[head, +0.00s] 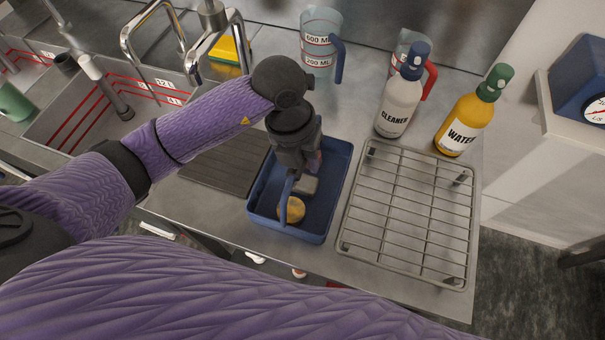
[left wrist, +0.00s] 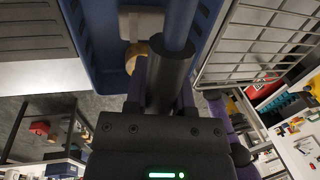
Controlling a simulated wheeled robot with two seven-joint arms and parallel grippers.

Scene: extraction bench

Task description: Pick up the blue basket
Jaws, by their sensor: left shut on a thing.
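The blue basket (head: 284,227) is at the front of the steel counter, between the dark ribbed board and the wire rack. It holds a round yellowish piece (head: 291,210) and a small greyish block (head: 306,185). My left gripper (head: 297,168) points down over the basket, shut on its blue handle (head: 286,194). In the left wrist view the handle (left wrist: 183,28) runs up from between the fingers, and the basket wall (left wrist: 88,50) is behind. I cannot tell whether the basket touches the counter. My right gripper is not in view.
A wire rack (head: 408,212) is close on the right. Behind it are a cleaner bottle (head: 398,105) and a yellow water bottle (head: 463,120). A measuring jug (head: 319,50) stands at the back. The sink (head: 60,120) and a dark ribbed board (head: 222,165) are left.

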